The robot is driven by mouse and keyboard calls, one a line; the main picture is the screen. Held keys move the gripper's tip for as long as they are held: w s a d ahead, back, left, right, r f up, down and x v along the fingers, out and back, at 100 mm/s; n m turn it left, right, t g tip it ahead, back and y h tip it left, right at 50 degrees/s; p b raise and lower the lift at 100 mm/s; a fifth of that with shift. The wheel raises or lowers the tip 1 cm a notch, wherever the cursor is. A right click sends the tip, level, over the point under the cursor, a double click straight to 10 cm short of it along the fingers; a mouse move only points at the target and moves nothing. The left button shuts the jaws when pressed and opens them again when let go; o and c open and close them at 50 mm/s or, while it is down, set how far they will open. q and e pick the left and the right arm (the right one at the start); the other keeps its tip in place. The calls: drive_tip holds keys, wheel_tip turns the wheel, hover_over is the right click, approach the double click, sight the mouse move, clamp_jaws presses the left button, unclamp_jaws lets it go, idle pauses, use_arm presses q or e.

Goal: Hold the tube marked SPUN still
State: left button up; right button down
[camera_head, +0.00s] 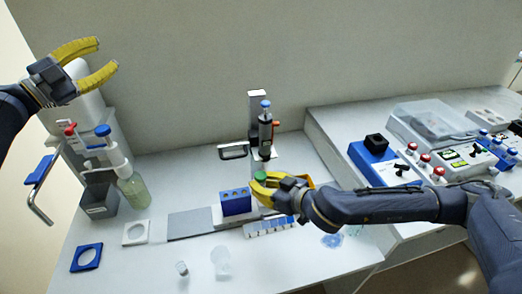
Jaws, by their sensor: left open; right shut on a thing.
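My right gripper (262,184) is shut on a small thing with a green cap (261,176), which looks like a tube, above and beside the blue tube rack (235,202). Its body is mostly hidden by the yellow fingers, and I cannot read any SPUN mark on it. My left gripper (106,54) is open and empty, raised at the upper left in front of the wall, well away from the rack.
A dark upright device with a blue top (265,130) stands behind the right gripper. A bottle (133,190) and a dark grey box (99,198) stand at left. A white strip of small compartments (270,228) lies in front. A blue-and-white device (385,163) sits on the right bench.

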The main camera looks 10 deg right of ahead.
use_arm(q)
drive_tip(key=d+f+m+g+h, duration=0.1)
drive_tip(key=d+f+m+g, duration=0.45)
drive_tip(key=d, duration=0.75)
drive_tip(key=m+g+y, duration=1)
drive_tip(key=m+y, duration=0.3)
drive_tip(key=m, duration=1.9)
hover_over(261, 174)
drive_tip(key=shift+t, duration=0.25)
wheel_tip(261, 174, down, 16)
drive_tip(key=shift+s+d+r, duration=0.1)
drive_tip(key=shift+s, duration=0.05)
drive_tip(key=shift+f+m+y, duration=0.25)
drive_tip(key=shift+y, duration=0.05)
drive_tip(key=shift+f, duration=3.75)
